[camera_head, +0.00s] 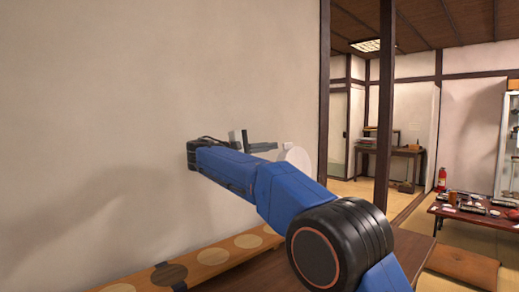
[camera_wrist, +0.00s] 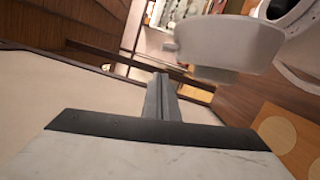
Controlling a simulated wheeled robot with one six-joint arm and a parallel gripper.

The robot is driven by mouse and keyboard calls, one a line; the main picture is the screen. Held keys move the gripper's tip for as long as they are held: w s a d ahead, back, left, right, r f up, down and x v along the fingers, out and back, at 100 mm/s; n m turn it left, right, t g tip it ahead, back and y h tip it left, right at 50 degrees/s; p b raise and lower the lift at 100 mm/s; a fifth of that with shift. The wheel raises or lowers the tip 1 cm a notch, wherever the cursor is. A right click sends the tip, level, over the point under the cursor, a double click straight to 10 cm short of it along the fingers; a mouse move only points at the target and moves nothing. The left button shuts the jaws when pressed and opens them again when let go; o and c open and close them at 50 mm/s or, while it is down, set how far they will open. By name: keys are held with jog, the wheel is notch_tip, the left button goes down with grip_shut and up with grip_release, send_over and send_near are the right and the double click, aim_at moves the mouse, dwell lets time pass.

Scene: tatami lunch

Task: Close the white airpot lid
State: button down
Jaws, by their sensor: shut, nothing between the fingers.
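The white airpot lid (camera_head: 297,157) shows in the head view as a pale disc standing raised just beyond my arm, partly covered by it. In the wrist view the lid (camera_wrist: 225,45) is a white rounded piece at the upper middle. The white airpot body (camera_wrist: 297,22) with a dark ring at its opening is at the upper right, cut by the frame edge. My gripper (camera_head: 268,147) is shut and empty, close to the lid on its left. Its fingers (camera_wrist: 160,93) point toward the lid's side; I cannot tell whether they touch it.
A wooden board with round pale and dark spots (camera_head: 211,256) lies on the brown table (camera_head: 416,250) below my arm. A plain wall (camera_head: 150,90) stands close behind. A low table with dishes (camera_head: 470,218) and a red extinguisher (camera_head: 441,179) are farther right.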

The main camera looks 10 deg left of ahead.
jog(key=shift+s+d+r, duration=0.2)
jog(key=shift+s+d, duration=0.3)
jog(key=shift+d, duration=0.1)
jog(key=shift+s+d+r, duration=0.15)
jog(key=shift+s+d, duration=0.3)
jog(key=shift+d, duration=0.15)
